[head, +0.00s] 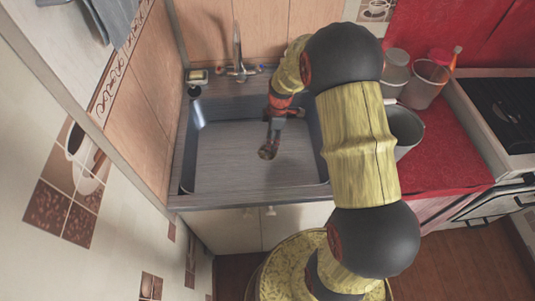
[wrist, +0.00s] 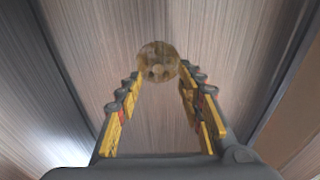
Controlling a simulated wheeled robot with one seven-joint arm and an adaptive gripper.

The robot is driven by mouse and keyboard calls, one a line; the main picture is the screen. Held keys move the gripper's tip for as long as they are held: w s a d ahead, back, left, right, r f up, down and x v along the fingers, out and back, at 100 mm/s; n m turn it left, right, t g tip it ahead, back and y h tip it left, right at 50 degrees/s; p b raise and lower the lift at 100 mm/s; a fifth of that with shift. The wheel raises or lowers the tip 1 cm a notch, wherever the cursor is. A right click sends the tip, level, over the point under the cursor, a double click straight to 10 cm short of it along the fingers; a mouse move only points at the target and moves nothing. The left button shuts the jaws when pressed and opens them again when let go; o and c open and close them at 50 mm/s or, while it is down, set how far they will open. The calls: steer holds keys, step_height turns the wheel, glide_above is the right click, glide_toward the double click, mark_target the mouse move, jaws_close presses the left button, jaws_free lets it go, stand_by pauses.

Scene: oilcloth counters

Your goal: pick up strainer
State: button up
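The strainer (wrist: 158,62) is a small round, brownish, perforated disc. In the wrist view it sits between the tips of my gripper (wrist: 160,77), with a fingertip against each side. Its face is turned toward the wrist camera. In the head view my gripper (head: 272,141) reaches down into the sink, with the strainer (head: 267,153) at its fingertips. It looks tilted there and seems to be held over the sink floor. The exact gap below it cannot be told.
The grey sink (head: 225,160) is otherwise empty, with walls on all sides. A faucet (head: 238,60) stands behind it, and a soap dish (head: 196,77) at the back left. On the red counter (head: 440,150) at right stand a grey pot (head: 408,125) and clear containers (head: 425,82).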

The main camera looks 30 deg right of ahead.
steer(key=f+b, duration=0.1)
steer(key=f, duration=0.2)
steer(key=f+b, duration=0.1)
steer(key=f, duration=0.1)
steer(key=shift+w+a+f+b, duration=0.15)
steer(key=shift+w+a+b, duration=0.15)
steer(key=shift+w+a, duration=0.1)
steer(key=c, duration=0.3)
jaws_close()
